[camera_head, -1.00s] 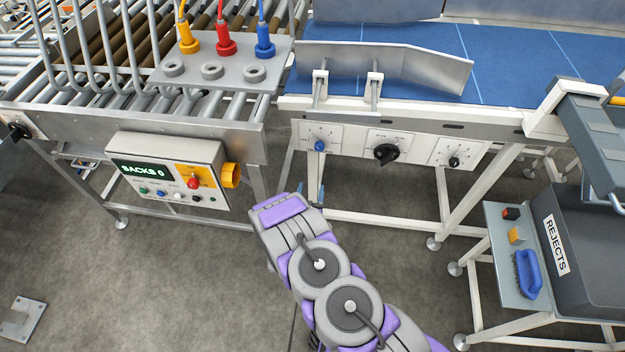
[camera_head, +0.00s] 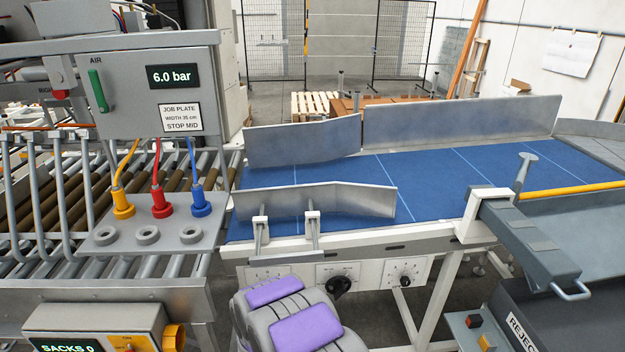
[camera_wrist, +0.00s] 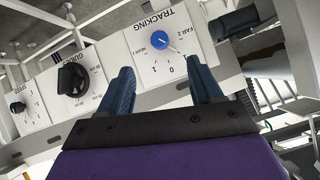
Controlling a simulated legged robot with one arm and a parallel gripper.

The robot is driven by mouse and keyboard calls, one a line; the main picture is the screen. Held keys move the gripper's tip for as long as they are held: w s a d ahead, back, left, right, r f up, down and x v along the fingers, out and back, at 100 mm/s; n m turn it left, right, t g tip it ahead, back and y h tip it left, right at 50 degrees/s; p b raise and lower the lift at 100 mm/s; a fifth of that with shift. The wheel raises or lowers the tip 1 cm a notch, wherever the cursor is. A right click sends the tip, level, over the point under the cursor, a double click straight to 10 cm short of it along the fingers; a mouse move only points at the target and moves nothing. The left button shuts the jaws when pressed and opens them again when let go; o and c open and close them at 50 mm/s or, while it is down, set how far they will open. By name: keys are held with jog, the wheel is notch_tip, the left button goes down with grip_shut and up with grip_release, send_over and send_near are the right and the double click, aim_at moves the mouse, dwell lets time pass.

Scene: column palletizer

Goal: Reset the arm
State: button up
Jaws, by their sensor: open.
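My gripper (camera_wrist: 158,88) shows in the wrist view with two dark blue fingers spread apart and nothing between them. It is open and faces the panel with the blue TRACKING knob (camera_wrist: 161,67), which appears upside down just beyond the fingertips. I cannot tell whether the fingers touch the panel. The black GUIDE knob (camera_wrist: 73,79) and another small black knob (camera_wrist: 17,107) lie to the left. In the head view my purple and grey arm reaches up from the bottom centre, and my gripper is hidden there. The black knob (camera_head: 340,285) shows just right of the arm.
The blue belt (camera_head: 430,175) with metal guide rails (camera_head: 330,203) lies behind the panels. Yellow, red (camera_head: 161,203) and blue air plugs stand on a grey plate at left, under a 6.0 bar box (camera_head: 150,85). A reject bin (camera_head: 560,320) stands at lower right.

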jog(key=s+d+r+n+g+y, duration=0.1)
jog(key=s+d+r+g, duration=0.2)
jog(key=s+d+r, duration=0.5)
jog(key=s+d+r+g, duration=0.3)
jog(key=s+r+g, duration=0.15)
jog(key=r, duration=0.45)
jog(key=s+d+r+g+h, duration=0.1)
jog(key=s+d+r, duration=0.2)
jog(key=s, duration=0.7)
jog(key=s+d+r+g, duration=0.2)
jog(key=s+d+r, duration=0.1)
jog(key=s+d, duration=0.5)
jog(key=s+d+r+g+h, duration=0.1)
jog(key=s+d, duration=0.5)
jog(key=s, duration=0.7)
notch_tip(320, 180, up, 3)
jog(key=shift+s+d+f+g+h+b, duration=0.2)
jog(key=shift+s+g+h+b, duration=0.15)
jog(key=shift+g, duration=0.4)
jog(key=shift+w+a, duration=0.1)
jog(key=shift+w, duration=0.05)
